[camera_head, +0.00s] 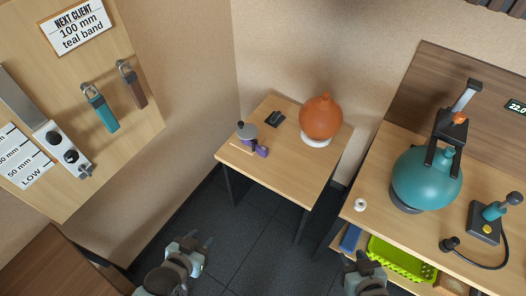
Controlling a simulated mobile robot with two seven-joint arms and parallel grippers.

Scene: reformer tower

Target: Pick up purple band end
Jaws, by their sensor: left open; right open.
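A small purple piece (261,152), which looks like the purple band end, lies at the front left part of the small wooden table (285,171). It is beside a grey, dark-topped object (247,131), and I cannot tell whether they are joined. My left gripper (205,255) is open and empty over the dark floor, below and left of that table. My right gripper (362,260) is open and empty at the bottom, near the front edge of the right bench. Both are well apart from the purple piece.
An orange ball (321,117) on a white base and a small black object (275,118) share the small table. A green basket (402,262) is below. Bands (103,110) hang left.

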